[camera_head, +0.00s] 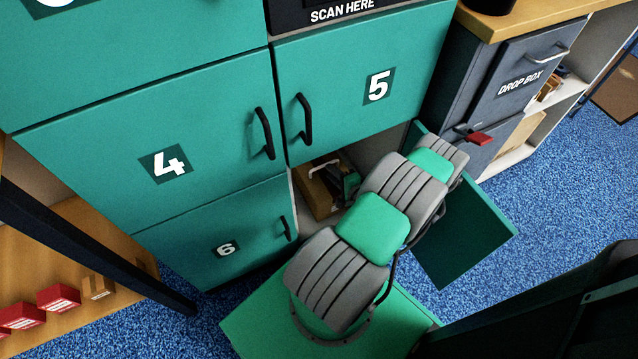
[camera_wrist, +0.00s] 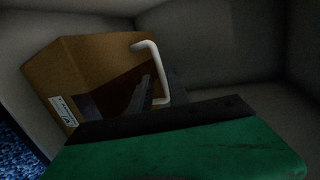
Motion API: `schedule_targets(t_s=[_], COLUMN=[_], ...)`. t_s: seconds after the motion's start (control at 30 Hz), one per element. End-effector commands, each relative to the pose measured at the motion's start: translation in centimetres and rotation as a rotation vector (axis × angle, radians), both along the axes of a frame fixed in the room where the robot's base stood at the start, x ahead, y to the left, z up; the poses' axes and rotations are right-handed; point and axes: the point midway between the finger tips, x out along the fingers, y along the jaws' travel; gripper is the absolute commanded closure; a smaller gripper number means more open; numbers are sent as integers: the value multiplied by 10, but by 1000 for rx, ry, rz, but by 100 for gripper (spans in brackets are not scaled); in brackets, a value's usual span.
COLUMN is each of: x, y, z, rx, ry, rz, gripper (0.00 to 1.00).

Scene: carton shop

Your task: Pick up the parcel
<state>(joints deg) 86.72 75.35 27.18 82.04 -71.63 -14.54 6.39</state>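The parcel is a brown carton (camera_head: 316,203) with a white handle, inside the open lower compartment under door 5. In the wrist view the carton (camera_wrist: 95,62) fills the left and middle, with a white label (camera_wrist: 63,111) on its side. Its white handle (camera_wrist: 154,68) stands out toward me. My gripper (camera_wrist: 150,84) is in the compartment, its dark fingers close to the handle and in front of the carton. It also shows small in the head view (camera_head: 347,182). The gripper body hides the finger bases, and the dim light hides whether the fingers touch or enclose the handle.
The compartment's teal door (camera_head: 470,232) hangs open at the right, beside my arm. Locker doors 4 (camera_head: 205,165), 5 (camera_head: 350,100) and 6 (camera_head: 255,225) are shut. A drop box (camera_head: 515,85) stands at the right.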

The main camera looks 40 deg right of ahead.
Motion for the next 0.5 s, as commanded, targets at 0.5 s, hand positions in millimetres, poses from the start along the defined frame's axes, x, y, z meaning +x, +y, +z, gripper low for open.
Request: schedule_targets(t_s=[0.5], x=[53], y=[-12], z=[-18], rx=[0], ry=[3], rz=[-6], gripper=[78])
